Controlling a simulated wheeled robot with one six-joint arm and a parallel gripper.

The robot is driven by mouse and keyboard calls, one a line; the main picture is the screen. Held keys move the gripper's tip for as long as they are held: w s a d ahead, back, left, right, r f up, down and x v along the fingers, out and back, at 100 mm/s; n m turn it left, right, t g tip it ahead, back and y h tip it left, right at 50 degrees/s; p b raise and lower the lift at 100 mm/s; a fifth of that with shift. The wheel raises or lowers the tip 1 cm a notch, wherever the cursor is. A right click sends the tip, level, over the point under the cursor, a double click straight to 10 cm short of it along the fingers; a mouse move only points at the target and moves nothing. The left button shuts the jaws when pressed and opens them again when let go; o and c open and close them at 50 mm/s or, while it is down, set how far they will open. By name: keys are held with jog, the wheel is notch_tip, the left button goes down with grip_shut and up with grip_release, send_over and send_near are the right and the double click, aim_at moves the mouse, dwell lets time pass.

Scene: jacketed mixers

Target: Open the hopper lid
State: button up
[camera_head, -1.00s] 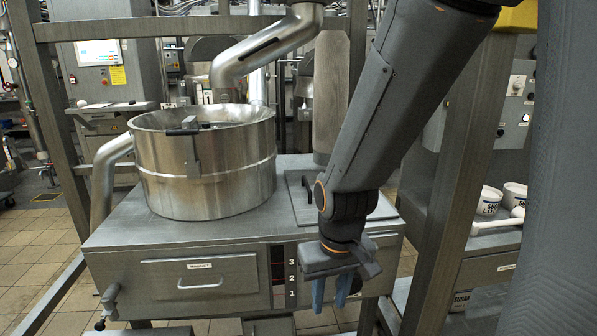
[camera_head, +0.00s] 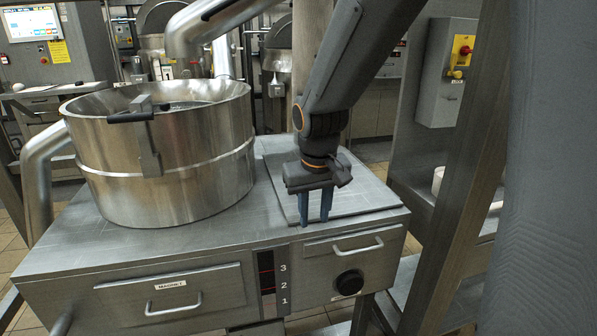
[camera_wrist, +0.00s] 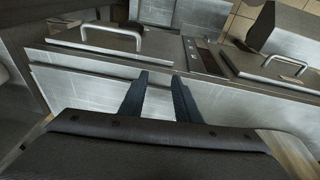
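The hopper lid appears to be the flat grey square plate (camera_head: 362,192) on the right part of the machine's top, and it lies flat. My gripper (camera_head: 314,217) points down at this plate, over its left front part. In the head view I cannot tell whether the fingertips touch it. The wrist view shows two dark fingers (camera_wrist: 160,98) apart with nothing between them. A dark handle on the plate, visible earlier, is hidden behind my gripper now.
A large steel bowl (camera_head: 165,165) with a dark-handled bracket stands left of the plate. Two handled drawers, the left (camera_head: 172,292) and the right (camera_head: 357,246), and a black knob (camera_head: 349,283) are on the front. A steel post (camera_head: 465,190) rises at the right.

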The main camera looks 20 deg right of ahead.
jog(key=w+a+r+t+h+b, duration=0.15)
jog(key=w+r, duration=0.25)
jog(key=w, duration=0.5)
jog(key=w+r+t+b, duration=0.15)
jog(key=w+r, duration=0.25)
jog(key=w, duration=0.6)
jog(key=shift+g, duration=0.5)
jog(key=shift+d+x, duration=0.2)
jog(key=shift+x, duration=3.35)
jog(key=shift+s, duration=0.1)
grip_shut()
jog(key=shift+p, duration=0.3)
